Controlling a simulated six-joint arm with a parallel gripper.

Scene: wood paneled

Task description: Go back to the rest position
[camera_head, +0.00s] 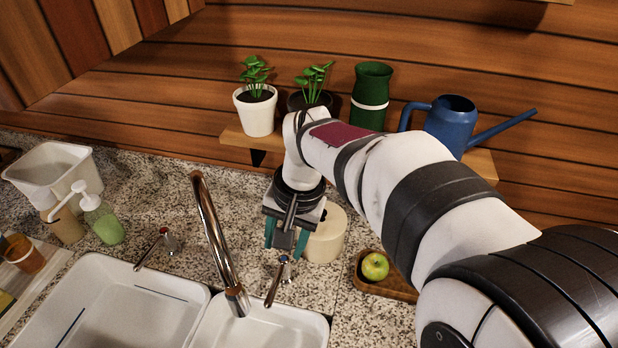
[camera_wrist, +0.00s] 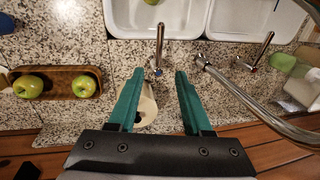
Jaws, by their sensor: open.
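My gripper (camera_head: 287,235) has two teal fingers and points down over the counter behind the sink. In the wrist view the gripper (camera_wrist: 158,85) has its fingers spread apart with nothing between the tips. A cream paper roll (camera_head: 326,236) stands on the counter right beside the gripper. In the wrist view the roll (camera_wrist: 147,107) shows partly behind the left finger. A chrome tap handle (camera_head: 277,280) is just in front of the fingers in the head view. My arm reaches in from the lower right.
The tall curved faucet (camera_head: 212,235) rises left of the gripper. A wooden tray (camera_head: 386,287) with green apples (camera_head: 375,266) lies to the right. A wall shelf (camera_head: 239,138) holds two potted plants, a green vase (camera_head: 370,95) and a blue watering can (camera_head: 452,122). White sink basins (camera_head: 110,310) lie in front.

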